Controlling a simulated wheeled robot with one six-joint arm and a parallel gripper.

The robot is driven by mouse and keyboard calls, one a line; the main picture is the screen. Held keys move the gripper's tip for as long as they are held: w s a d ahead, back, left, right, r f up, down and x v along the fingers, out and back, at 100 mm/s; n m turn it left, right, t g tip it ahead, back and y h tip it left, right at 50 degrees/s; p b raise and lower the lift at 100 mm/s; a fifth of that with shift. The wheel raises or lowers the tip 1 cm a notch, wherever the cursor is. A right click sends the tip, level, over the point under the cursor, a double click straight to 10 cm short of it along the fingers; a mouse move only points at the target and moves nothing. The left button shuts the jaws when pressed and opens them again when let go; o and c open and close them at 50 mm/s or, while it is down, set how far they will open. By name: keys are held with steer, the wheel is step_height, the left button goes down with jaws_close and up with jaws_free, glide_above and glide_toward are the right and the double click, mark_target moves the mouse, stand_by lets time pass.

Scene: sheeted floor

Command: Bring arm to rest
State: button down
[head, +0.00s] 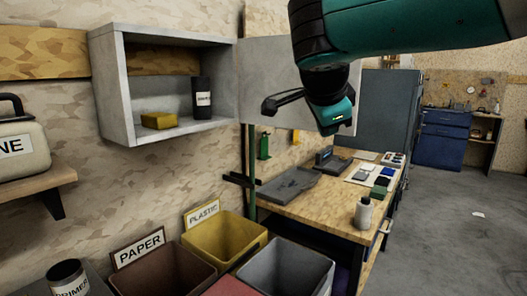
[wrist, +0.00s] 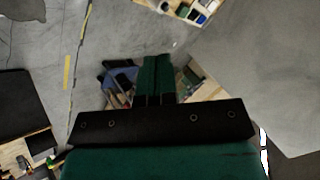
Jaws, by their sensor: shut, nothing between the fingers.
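My arm (head: 405,28) reaches in from the upper right of the head view, teal with black joints. It is raised in front of the open door of the wall cabinet, above the workbench. In the wrist view my gripper (wrist: 157,62) shows as two green fingers side by side on a black bar. The fingers are shut with nothing between them. In the head view the fingers are hard to make out.
The wall cabinet (head: 119,82) holds a yellow block (head: 159,120) and a dark can (head: 202,97). Below are a brown PAPER bin (head: 160,272), a yellow PLASTIC bin (head: 225,240) and a grey bin (head: 286,270). The workbench (head: 325,212) bears several items. Floor (head: 450,225) at right is mostly clear.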

steer(key=s+f+n+g+y, duration=0.2)
steer(key=s+f+n, duration=0.3)
steer(key=s+n, duration=0.3)
steer(key=s+a+f+n+g+y, duration=0.1)
steer(key=s+f+n+g+y, duration=0.2)
steer(key=s+f+n, duration=0.2)
steer(key=s+f+n+g+y, duration=0.2)
steer(key=s+f+n, duration=0.3)
steer(key=s+n, duration=0.6)
steer(key=s, duration=0.6)
steer(key=shift+a+f+y, duration=0.25)
steer(key=shift+f+y, duration=0.1)
steer(key=shift+y, duration=0.05)
steer(key=shift+w+d, duration=0.1)
